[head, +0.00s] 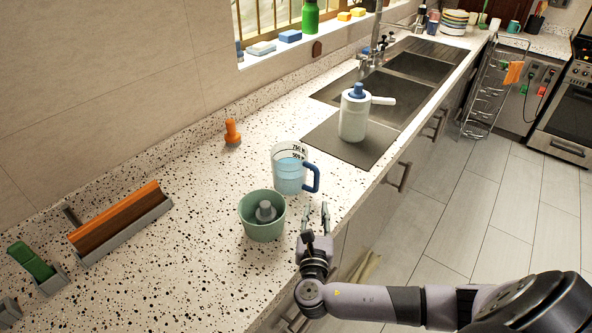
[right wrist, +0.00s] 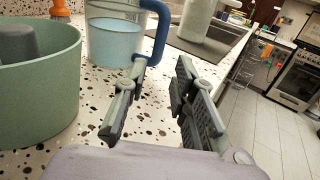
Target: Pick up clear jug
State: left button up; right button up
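The clear jug (head: 288,170) stands upright on the speckled counter, with a blue handle on its right side and light blue contents. It also shows in the right wrist view (right wrist: 113,42), with its handle toward my gripper and its top cut off. My right gripper (head: 315,208) is open and empty, just in front of the jug's handle and apart from it. In the right wrist view its two fingers (right wrist: 156,98) stand apart with nothing between them. My left gripper is in neither view.
A green bowl (head: 251,224) with a grey post inside stands close beside the jug, left of my right gripper. A white bottle (head: 352,120) stands by the sink behind. An orange brush (head: 232,134) is farther back. The counter (head: 190,240) left of the bowl is clear.

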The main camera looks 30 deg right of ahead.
aim_at(316, 185)
jog(key=x, duration=0.4)
jog(key=shift+r+p, duration=0.1)
jog(key=shift+p, duration=0.25)
jog(key=x, duration=0.3)
jog(key=shift+p, duration=0.35)
jog(key=p+x, duration=0.1)
jog(key=x, duration=0.2)
jog(key=shift+w, duration=0.25)
jog(key=shift+w+d, duration=0.3)
jog(key=shift+w, duration=0.05)
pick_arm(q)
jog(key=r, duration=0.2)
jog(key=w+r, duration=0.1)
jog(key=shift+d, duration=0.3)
pick_arm(e)
jog(key=shift+c, duration=0.5)
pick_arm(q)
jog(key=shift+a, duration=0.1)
pick_arm(e)
grip_shut()
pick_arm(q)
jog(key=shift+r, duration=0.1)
